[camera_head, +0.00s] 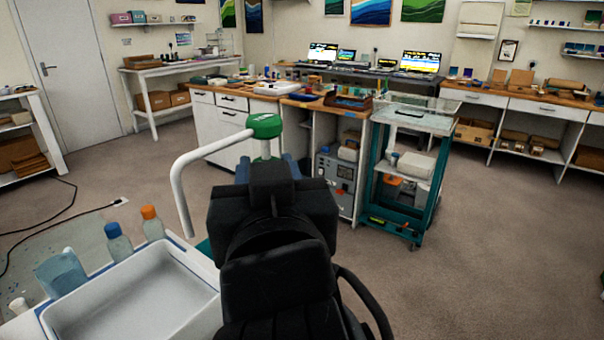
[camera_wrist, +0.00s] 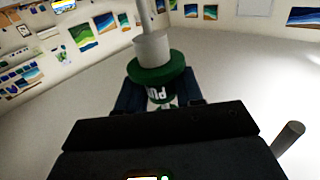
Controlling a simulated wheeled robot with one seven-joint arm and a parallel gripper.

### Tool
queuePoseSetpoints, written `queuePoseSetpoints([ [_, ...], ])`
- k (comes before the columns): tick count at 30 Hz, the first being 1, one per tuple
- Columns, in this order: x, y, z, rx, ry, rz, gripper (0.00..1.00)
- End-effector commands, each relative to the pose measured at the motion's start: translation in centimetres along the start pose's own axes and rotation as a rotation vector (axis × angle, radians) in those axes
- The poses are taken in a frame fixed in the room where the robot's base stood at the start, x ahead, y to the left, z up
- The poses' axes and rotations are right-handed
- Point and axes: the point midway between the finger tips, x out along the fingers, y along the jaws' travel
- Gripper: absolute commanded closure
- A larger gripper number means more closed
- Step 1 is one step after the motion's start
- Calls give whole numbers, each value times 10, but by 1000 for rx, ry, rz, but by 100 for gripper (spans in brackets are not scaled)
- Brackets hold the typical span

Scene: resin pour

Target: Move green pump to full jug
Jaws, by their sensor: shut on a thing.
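A white tray (camera_head: 70,318) lies at lower left, beside a blue-capped bottle (camera_head: 118,243) and an orange-capped bottle (camera_head: 153,224). A teal cart (camera_head: 425,190) stands right of centre. Carpet is free at right.

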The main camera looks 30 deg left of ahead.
Motion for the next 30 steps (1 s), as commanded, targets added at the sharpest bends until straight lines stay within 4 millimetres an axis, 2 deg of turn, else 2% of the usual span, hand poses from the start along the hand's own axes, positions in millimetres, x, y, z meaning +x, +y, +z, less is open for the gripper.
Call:
queuePoseSetpoints([
  [1,0,0,-8,0,1,0,99],
  [30,0,0,-78,0,2,0,99],
])
